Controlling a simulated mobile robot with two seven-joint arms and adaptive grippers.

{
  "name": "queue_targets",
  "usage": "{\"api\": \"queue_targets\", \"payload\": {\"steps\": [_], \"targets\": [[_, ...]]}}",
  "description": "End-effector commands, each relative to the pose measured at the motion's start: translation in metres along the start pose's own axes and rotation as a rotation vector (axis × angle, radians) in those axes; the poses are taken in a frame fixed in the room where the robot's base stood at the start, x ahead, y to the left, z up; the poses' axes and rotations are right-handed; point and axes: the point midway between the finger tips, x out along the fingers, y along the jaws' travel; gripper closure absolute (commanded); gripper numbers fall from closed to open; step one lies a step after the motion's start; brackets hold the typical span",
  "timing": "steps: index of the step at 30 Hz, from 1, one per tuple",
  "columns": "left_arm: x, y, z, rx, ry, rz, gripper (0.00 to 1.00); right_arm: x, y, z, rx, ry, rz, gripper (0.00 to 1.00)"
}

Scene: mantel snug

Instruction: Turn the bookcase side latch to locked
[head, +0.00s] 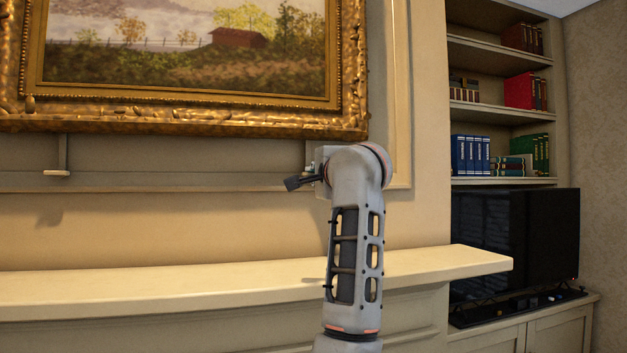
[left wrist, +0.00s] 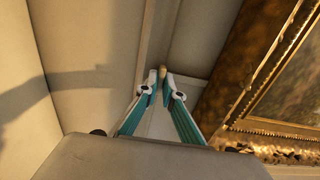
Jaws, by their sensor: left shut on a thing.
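The bookcase side latch is under the right end of the gilt-framed painting (head: 190,118). In the head view my left wrist hides its handle; only part of its upright piece (head: 311,152) shows. In the left wrist view the two fingers of my left gripper (left wrist: 162,76) are closed around the small tan latch handle (left wrist: 162,69), near the wall and beside the frame. I cannot tell exactly how the handle is turned. My right gripper is in neither view.
A second latch (head: 57,172) with a pale handle hangs under the painting's left side. The mantel shelf (head: 170,284) runs below, with its visible top bare. Bookshelves (head: 500,116) and a black television (head: 530,235) stand at the right.

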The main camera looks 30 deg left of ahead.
Motion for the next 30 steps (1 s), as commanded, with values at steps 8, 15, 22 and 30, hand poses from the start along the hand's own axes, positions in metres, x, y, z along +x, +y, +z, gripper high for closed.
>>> {"api": "queue_targets", "payload": {"steps": [8,15,22,30], "targets": [[0.000,0.001,0.000,-0.004,0.000,0.003,0.88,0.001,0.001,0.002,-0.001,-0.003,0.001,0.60],[0.000,0.000,0.000,-0.002,0.000,0.002,0.76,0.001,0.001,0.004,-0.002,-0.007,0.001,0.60],[0.000,0.000,0.000,-0.001,0.000,0.001,0.76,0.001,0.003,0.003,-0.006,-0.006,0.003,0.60],[0.000,-0.002,0.001,0.111,-0.002,0.000,0.76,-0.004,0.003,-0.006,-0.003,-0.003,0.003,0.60]]}}
